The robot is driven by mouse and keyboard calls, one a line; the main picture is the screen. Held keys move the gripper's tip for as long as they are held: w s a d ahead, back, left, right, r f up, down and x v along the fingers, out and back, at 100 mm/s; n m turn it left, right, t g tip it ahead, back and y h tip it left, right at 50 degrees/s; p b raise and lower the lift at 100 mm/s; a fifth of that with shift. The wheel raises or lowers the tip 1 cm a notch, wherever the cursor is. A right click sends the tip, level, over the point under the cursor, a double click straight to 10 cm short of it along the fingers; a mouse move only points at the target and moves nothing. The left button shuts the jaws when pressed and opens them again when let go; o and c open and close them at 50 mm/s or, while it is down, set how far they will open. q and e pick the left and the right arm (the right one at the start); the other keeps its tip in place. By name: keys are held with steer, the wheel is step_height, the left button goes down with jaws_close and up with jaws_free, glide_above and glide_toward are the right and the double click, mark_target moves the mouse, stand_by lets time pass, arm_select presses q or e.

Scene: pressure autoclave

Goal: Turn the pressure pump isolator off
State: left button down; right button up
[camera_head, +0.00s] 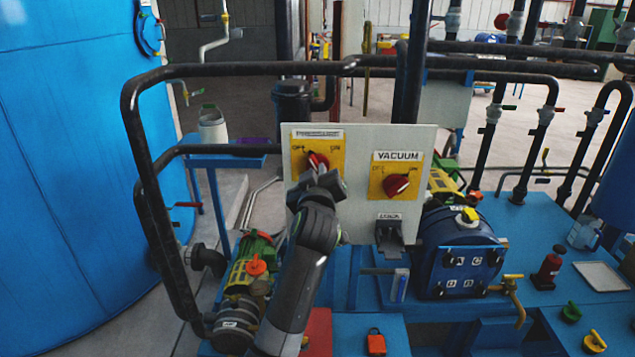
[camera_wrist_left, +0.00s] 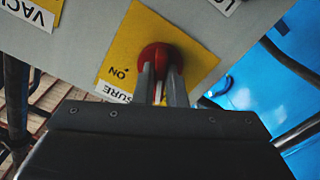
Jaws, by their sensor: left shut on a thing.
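The pressure pump isolator is a red rotary knob (camera_head: 317,161) on a yellow plate marked OFF and ON, on the left of a pale panel (camera_head: 355,150). My left gripper (camera_head: 318,172) reaches up to it from below and is shut on the knob, hiding part of it. In the left wrist view the two fingers grip the red knob (camera_wrist_left: 156,58) from both sides, with the word ON readable on the yellow plate (camera_wrist_left: 190,55). The knob's exact pointing direction is hard to tell behind the fingers. My right gripper is not in view.
A second red knob (camera_head: 396,186) on a yellow plate under a VACUUM label sits to the right on the same panel. A dark pipe frame (camera_head: 240,70) runs around the panel's left and top. Pumps and a blue vessel (camera_head: 455,250) stand below and to the right.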

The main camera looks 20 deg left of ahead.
arm_select(q)
steer(key=shift+n+b, duration=0.65)
steer(key=shift+n, duration=0.95)
steer(key=c, duration=1.5)
jaws_free()
